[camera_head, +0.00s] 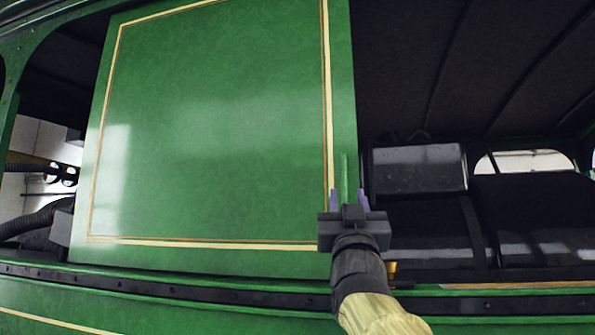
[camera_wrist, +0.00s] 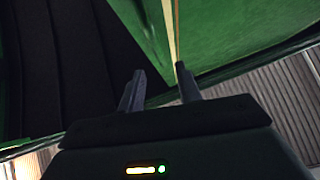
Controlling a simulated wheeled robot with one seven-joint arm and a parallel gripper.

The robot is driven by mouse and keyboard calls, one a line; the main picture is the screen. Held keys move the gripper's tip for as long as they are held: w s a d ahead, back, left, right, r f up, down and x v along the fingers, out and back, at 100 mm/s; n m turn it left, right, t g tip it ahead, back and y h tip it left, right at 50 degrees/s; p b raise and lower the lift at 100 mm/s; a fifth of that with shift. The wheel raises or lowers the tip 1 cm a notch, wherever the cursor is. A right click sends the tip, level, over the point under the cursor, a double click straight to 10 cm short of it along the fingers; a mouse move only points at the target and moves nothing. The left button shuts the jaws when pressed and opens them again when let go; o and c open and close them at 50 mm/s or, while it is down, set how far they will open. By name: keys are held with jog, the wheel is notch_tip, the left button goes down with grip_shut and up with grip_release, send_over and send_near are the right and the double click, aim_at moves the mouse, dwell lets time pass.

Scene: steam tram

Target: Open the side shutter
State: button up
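The side shutter (camera_head: 215,130) is a large green panel with a cream-and-brown border line. It covers the left and middle of the side opening. My gripper (camera_head: 348,197) is at the lower part of its right edge. Its two purple-grey fingers stand apart, and a thin upright green strip (camera_head: 344,175) shows between them, possibly a handle or the shutter's edge. In the wrist view, the gripper (camera_wrist: 160,78) is open, with a gap between the fingers, and the shutter's green face (camera_wrist: 215,35) lies just beyond. Whether a finger touches the shutter cannot be told.
A dark rail (camera_head: 170,287) runs along the sill below the shutter. The opening right of the shutter shows a dark interior with a grey box (camera_head: 418,168). A small brass piece (camera_head: 391,270) sits by the sill. Pipes (camera_head: 40,220) show through the left gap.

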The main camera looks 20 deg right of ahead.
aim_at(344, 180)
jog(key=p+x, duration=0.4)
jog(key=x, duration=0.2)
jog(key=shift+w+r+p, duration=0.15)
jog(key=shift+r+p, duration=0.15)
jog(key=shift+r, duration=0.05)
jog(key=shift+w+d+r+p, duration=0.2)
jog(key=shift+w+r+p, duration=0.05)
jog(key=shift+w+p, duration=0.15)
jog(key=shift+w, duration=0.1)
jog(key=shift+c, duration=0.4)
grip_shut()
